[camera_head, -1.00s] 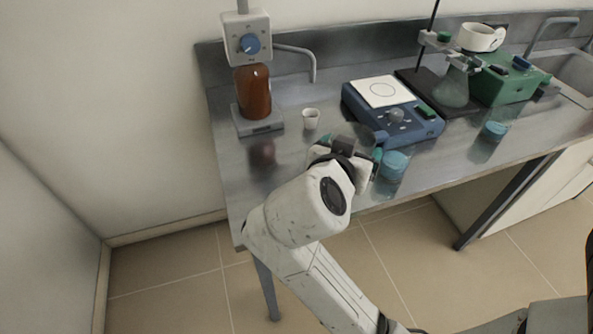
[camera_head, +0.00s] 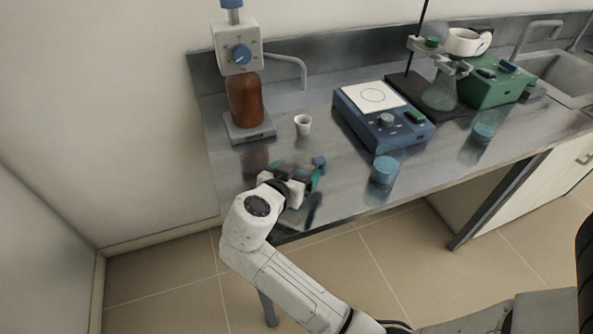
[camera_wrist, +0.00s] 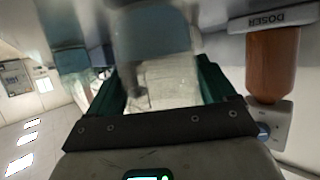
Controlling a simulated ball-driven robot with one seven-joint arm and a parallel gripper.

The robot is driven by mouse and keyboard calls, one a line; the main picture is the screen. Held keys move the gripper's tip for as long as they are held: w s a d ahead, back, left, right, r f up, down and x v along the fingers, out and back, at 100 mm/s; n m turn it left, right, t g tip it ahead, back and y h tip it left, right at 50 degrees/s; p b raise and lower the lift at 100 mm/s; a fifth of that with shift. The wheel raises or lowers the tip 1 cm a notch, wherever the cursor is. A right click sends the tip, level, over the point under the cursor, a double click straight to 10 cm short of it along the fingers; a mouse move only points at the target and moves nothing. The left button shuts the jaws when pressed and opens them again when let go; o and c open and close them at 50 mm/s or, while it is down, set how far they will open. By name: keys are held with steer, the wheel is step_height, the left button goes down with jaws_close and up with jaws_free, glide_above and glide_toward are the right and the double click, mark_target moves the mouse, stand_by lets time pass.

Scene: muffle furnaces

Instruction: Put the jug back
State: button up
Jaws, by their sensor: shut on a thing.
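My gripper (camera_head: 300,178) is over the front left of the steel bench, below and right of the dispenser. In the wrist view its two teal fingers are shut on a clear, see-through vessel (camera_wrist: 165,78), which seems to be the jug. Its outline is faint, and the gripper partly hides it in the head view. I cannot tell whether it touches the bench.
The dispenser with a brown bottle (camera_head: 245,100) stands at the back left, with a small white cup (camera_head: 303,125) beside it. A blue hotplate (camera_head: 385,122) is mid-bench. Blue-lidded jars (camera_head: 385,172) stand near the front edge. A flask (camera_head: 440,92) hangs on a stand.

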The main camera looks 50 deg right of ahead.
steer(key=shift+f, duration=0.2)
steer(key=shift+f+b, duration=0.1)
steer(key=shift+b, duration=0.2)
steer(key=o, duration=1.6)
steer(key=shift+o, duration=0.2)
steer(key=shift+r+p, duration=0.3)
steer(key=shift+p, duration=0.05)
steer(key=b+v, duration=0.1)
steer(key=v, duration=1.1)
